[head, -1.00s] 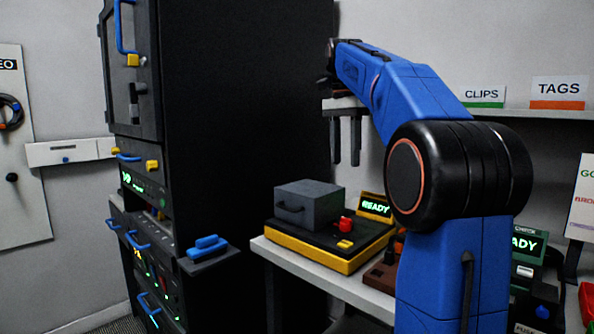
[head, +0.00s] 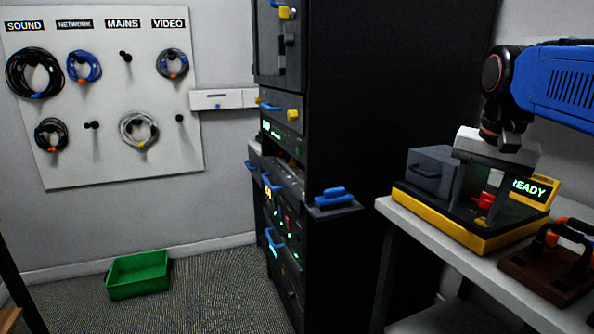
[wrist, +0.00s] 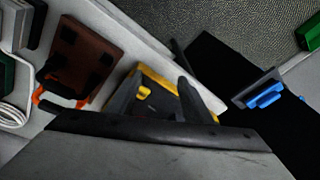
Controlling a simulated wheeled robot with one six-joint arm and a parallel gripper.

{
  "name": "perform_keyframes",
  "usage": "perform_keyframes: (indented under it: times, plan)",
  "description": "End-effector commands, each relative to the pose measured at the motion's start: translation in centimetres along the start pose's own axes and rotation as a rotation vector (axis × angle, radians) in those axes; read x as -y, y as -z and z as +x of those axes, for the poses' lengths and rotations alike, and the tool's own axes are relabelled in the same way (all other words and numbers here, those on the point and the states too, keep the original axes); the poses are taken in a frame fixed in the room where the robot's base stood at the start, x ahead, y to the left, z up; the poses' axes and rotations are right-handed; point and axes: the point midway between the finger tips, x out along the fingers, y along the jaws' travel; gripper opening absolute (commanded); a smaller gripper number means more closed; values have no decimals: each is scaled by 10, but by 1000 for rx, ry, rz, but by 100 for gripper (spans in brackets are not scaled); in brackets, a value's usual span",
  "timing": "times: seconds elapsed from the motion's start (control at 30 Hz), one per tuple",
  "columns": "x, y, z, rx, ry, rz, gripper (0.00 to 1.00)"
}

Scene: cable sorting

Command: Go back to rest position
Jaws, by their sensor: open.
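My gripper (head: 486,196) hangs from the blue arm at the right of the head view, fingers pointing down. The fingers are apart with nothing seen between them. They show in front of the yellow-and-black tester (head: 470,232), which has a grey box, a red knob and a READY screen; I cannot tell the exact gap. In the wrist view my gripper (wrist: 158,95) also shows spread fingers, with the yellow tester (wrist: 150,75) beyond them.
A black rack (head: 400,110) stands left of the tester, with a blue-handled ledge (head: 335,205) jutting out. A brown block (head: 545,280) sits on the white table (head: 425,222). Coiled cables hang on a white pegboard (head: 100,170). A green bin (head: 138,275) stands on clear floor.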

Motion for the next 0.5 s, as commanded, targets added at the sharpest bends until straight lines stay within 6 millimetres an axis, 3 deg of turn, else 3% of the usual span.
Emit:
perform_keyframes:
  times: [0.1,0.5]
  plan:
    - [-7,-37,29,-31,25,-120,46]
    - [-38,-142,134,-146,93,-495,46]
